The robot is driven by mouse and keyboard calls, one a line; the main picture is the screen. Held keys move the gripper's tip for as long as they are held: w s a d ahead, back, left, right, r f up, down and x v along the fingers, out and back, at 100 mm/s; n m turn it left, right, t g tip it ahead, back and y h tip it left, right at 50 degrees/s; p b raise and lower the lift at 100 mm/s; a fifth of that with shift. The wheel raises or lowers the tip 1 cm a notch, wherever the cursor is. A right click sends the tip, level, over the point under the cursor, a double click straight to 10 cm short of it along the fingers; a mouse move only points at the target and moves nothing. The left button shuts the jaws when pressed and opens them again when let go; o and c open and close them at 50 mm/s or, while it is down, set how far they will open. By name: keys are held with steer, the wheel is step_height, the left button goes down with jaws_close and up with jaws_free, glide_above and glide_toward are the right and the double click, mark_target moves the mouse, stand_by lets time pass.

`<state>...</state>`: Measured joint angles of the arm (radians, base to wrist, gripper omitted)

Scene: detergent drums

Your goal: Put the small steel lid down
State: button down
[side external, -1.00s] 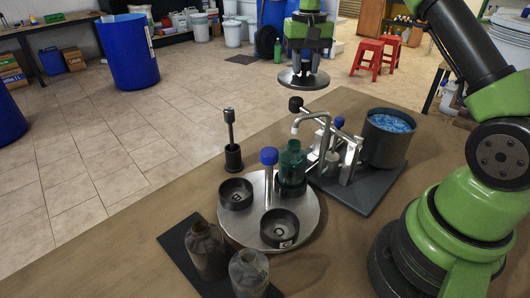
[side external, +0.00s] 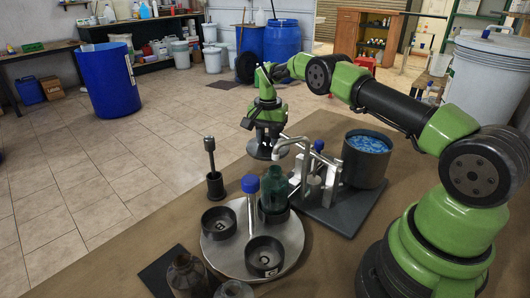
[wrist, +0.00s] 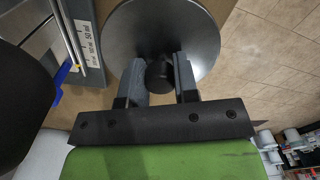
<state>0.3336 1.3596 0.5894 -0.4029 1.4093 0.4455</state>
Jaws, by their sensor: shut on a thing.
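The small steel lid (wrist: 160,30) is a round, grey, shiny disc with a dark knob (wrist: 160,76) at its middle. My gripper (wrist: 161,80) is shut on this knob, one finger on each side. In the side view, my gripper (side external: 264,134) points down beyond the tap stand, and the lid (side external: 260,153) hangs below it near the table's far edge. The tap hides part of the lid's right side there.
The tap stand (side external: 318,178) and a dark pot of blue contents (side external: 367,145) stand right of the lid. A steel turntable (side external: 230,245) holds black cups and a green bottle (side external: 273,190). A black plunger (side external: 212,170) stands to the left. Bare table (side external: 135,238) lies further left.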

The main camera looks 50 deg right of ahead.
mark_target(268, 145)
steer(key=shift+f, duration=1.95)
steer(key=shift+f, duration=0.15)
steer(key=shift+f, duration=0.25)
steer(key=c, duration=0.9)
jaws_free()
steer(key=shift+o, duration=0.2)
steer(key=shift+r, duration=0.1)
